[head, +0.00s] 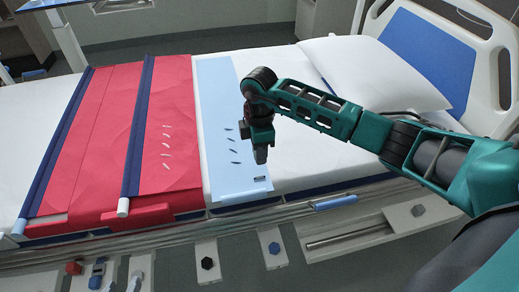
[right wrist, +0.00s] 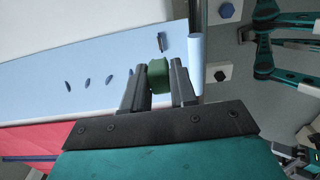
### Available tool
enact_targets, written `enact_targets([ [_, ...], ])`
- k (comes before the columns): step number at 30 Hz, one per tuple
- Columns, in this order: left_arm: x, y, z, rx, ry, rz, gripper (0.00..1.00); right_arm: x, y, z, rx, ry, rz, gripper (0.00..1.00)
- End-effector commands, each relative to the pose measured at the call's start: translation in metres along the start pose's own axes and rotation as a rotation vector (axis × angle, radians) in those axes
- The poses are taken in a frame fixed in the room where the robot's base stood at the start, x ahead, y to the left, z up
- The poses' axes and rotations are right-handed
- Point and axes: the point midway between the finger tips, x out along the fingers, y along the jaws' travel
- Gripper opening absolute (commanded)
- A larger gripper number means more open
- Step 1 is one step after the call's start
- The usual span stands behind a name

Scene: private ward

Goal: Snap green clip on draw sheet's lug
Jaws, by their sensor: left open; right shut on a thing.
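The pale blue draw sheet (head: 218,110) lies across the white bed, with a row of dark marks. A small dark piece, which looks like its lug (head: 260,178), sits near the sheet's front edge; it also shows in the right wrist view (right wrist: 162,42). My right gripper (head: 261,155) points down over the sheet, just behind the lug in the head view. In the right wrist view its fingers are shut on the green clip (right wrist: 158,75). The clip is apart from the lug in that picture. In the head view the clip cannot be made out. My left gripper is not clearly seen.
A red sheet (head: 100,130) with dark blue bars lies left of the draw sheet. A white pillow (head: 375,75) lies to the right. A grey rail (head: 290,207) with a blue grip (head: 335,203) runs along the bed's front. Pale panels with knobs stand below.

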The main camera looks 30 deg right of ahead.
Motion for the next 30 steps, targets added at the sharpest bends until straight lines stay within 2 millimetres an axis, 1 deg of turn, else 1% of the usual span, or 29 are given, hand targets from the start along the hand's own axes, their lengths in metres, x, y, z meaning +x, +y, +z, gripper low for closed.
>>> enact_targets([
  [8,-0.001,0.0,-0.001,0.0,0.0,0.0,0.43,0.0,0.0,0.0,-0.001,0.0,0.0,0.0],
  [13,-0.005,0.0,-0.007,0.002,0.002,-0.001,0.43,-0.003,0.0,0.0,0.0,0.001,0.001,0.0],
  [24,0.007,-0.003,0.019,0.009,-0.013,-0.001,0.43,0.031,0.0,0.0,-0.001,0.0,0.0,0.0],
  [30,0.013,-0.003,0.028,0.009,-0.014,0.0,0.43,0.049,0.0,0.0,-0.001,0.0,0.0,0.0],
])
